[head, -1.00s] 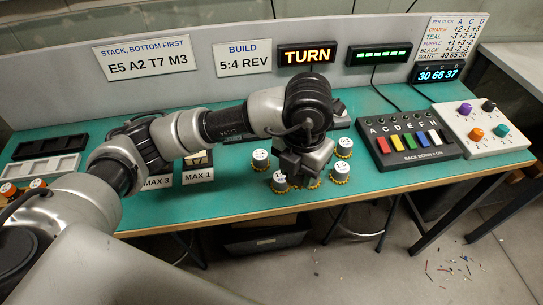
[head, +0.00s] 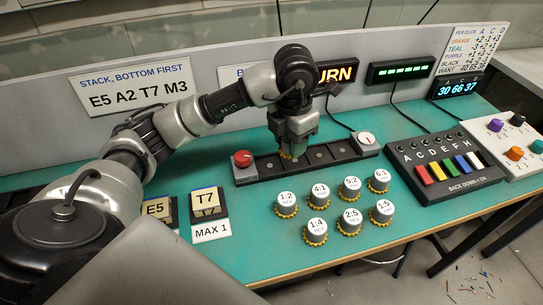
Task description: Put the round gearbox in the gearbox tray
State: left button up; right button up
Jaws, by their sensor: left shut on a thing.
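My left gripper (head: 292,140) is shut on a round gearbox (head: 289,156), of which only a bit of the yellowish toothed edge shows below the fingers. The rest of it is hidden. The gripper is over the left part of a long black tray (head: 322,155) with several square places. I cannot tell whether the held gearbox touches the tray. Several other round gearboxes, grey with white labelled tops and yellow toothed bases, stand on the green bench in front of the tray, among them the 4:1 (head: 319,195) and the 2:5 (head: 350,221). My right gripper is not in view.
A red knob (head: 242,158) is at the tray's left end and a white dial (head: 366,139) at its right end. Blocks E5 (head: 157,209) and T7 (head: 205,202) are at the left. A switch box (head: 437,165) stands at the right. Bench between is clear.

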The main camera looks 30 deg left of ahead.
pick_arm(q)
send_over(270, 166)
notch_tip(270, 166, down, 3)
jog(key=shift+r, duration=0.2)
jog(key=shift+a+f, duration=0.1)
jog(key=shift+f, duration=0.25)
notch_tip(270, 166, down, 3)
jog(key=shift+f+p, duration=0.15)
jog(key=shift+p, duration=0.3)
jog(key=shift+f, duration=0.1)
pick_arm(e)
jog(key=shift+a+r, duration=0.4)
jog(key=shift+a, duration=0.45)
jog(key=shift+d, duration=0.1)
pick_arm(q)
jog(key=shift+f, duration=0.15)
jog(key=o, duration=1)
jog(key=shift+c, duration=0.2)
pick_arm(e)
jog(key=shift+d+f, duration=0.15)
